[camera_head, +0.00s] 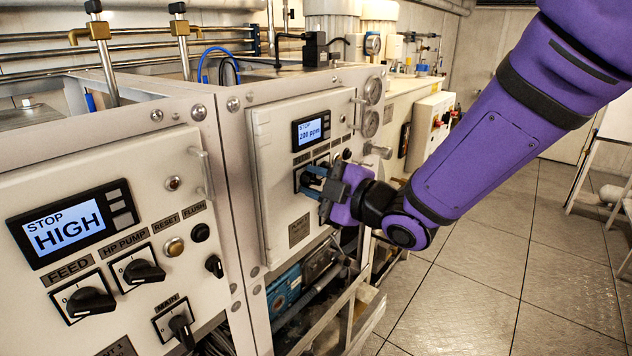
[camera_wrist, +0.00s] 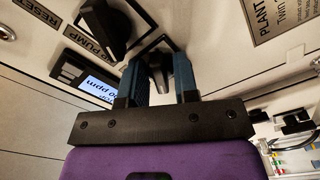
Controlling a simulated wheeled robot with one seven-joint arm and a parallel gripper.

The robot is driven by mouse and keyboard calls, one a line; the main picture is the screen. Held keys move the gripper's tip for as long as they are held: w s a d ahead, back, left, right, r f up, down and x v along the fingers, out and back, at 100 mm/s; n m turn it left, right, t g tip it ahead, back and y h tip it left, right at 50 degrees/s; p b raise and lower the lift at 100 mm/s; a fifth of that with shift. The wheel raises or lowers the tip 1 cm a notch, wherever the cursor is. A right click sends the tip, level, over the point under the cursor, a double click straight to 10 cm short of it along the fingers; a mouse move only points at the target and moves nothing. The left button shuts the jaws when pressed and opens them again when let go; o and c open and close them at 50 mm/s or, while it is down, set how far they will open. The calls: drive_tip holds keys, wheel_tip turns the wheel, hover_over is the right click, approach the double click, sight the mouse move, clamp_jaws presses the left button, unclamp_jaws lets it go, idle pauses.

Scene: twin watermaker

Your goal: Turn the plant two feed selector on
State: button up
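The plant two panel (camera_head: 283,215) is the farther white cabinet door, with a small display (camera_head: 311,130) reading STOP 200 ppm. My gripper (camera_head: 310,180) is at the selectors below that display and hides part of them. In the wrist view its blue fingertips (camera_wrist: 162,85) are apart, one on each side of a dark knob, the feed selector (camera_wrist: 158,68). Its FEED label is hidden and contact with the fingers is unclear. The HP PUMP selector (camera_wrist: 108,28) is beside it with its label visible.
The nearer panel has a display (camera_head: 66,222) reading STOP HIGH, its own FEED selector (camera_head: 88,302), HP PUMP selector (camera_head: 142,271) and MAIN switch (camera_head: 181,331). A door handle (camera_head: 203,172) sticks out there.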

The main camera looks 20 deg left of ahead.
drive_tip(key=shift+c, duration=1.4)
drive_tip(key=shift+m, duration=0.3)
drive_tip(key=m, duration=0.6)
drive_tip(key=shift+f, duration=0.1)
drive_tip(key=m, duration=0.5)
drive_tip(key=shift+s, duration=0.15)
drive_tip(key=shift+m, duration=0.4)
drive_tip(key=o, duration=0.6)
